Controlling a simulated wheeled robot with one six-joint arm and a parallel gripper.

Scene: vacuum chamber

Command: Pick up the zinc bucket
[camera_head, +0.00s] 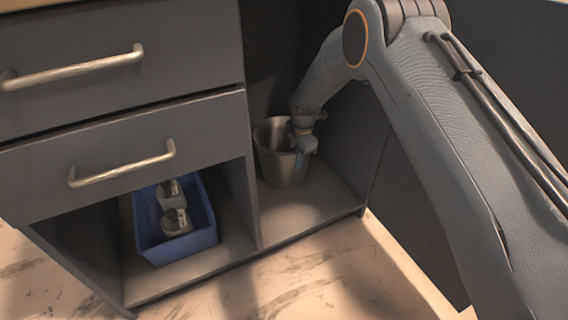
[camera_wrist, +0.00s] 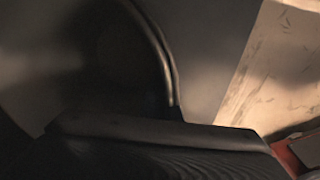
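The zinc bucket (camera_head: 282,168) is a grey metal pail standing upright on the floor of the right open cabinet compartment. My gripper (camera_head: 303,147) reaches down to the right side of its rim and overlaps it in the head view. In the wrist view, the curved rim of the bucket (camera_wrist: 158,45) runs down to the dark gripper part along the bottom. The dark area left of the rim looks like the bucket's inside. The contact point and the gap between the fingers are hidden, so I cannot tell whether the fingers are closed on the rim.
A blue bin (camera_head: 178,247) with bottles (camera_head: 174,222) stands in the left open compartment, behind a divider (camera_head: 252,205). Two drawers with metal handles (camera_head: 122,163) are above it. The compartment's right wall (camera_head: 345,150) is close to my arm. The marble-like floor in front is clear.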

